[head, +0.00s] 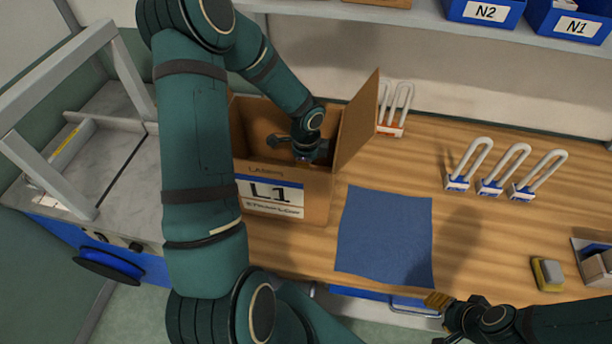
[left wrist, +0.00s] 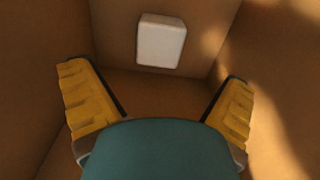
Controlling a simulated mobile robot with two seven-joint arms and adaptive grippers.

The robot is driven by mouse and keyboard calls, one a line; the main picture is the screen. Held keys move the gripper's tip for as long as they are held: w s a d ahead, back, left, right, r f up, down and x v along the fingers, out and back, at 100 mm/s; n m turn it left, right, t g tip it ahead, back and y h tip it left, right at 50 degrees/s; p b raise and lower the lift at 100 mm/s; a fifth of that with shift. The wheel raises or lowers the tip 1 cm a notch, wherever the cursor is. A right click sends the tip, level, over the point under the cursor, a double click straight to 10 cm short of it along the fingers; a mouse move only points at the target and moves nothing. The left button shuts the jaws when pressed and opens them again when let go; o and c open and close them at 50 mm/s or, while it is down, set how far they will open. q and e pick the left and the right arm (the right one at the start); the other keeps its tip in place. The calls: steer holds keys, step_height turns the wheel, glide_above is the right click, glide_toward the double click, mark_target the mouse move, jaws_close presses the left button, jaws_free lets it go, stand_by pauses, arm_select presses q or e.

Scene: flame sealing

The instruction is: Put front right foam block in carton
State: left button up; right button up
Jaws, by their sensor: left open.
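The open carton (head: 284,186) labelled L1 stands on the table at centre left, with its right flap (head: 358,125) raised. My left gripper (left wrist: 157,78) reaches down into it. In the left wrist view its two yellow fingers are spread apart with nothing between them. A pale block (left wrist: 162,42), which looks like foam, is inside the carton beyond the fingertips, apart from them. In the head view the carton walls and my arm hide the block. My right gripper (head: 446,305) is at the table's front edge, and its jaw opening is unclear.
A blue mat (head: 385,237) lies right of the carton. Several white looped padlock-like items (head: 490,170) stand behind it. A yellow-and-grey block (head: 547,273) and a box (head: 592,246) are at the right. A sealing machine (head: 90,190) is at the left. Blue bins (head: 483,12) sit on the shelf.

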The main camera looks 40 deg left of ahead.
arm_select(q)
steer(key=shift+r, duration=1.4)
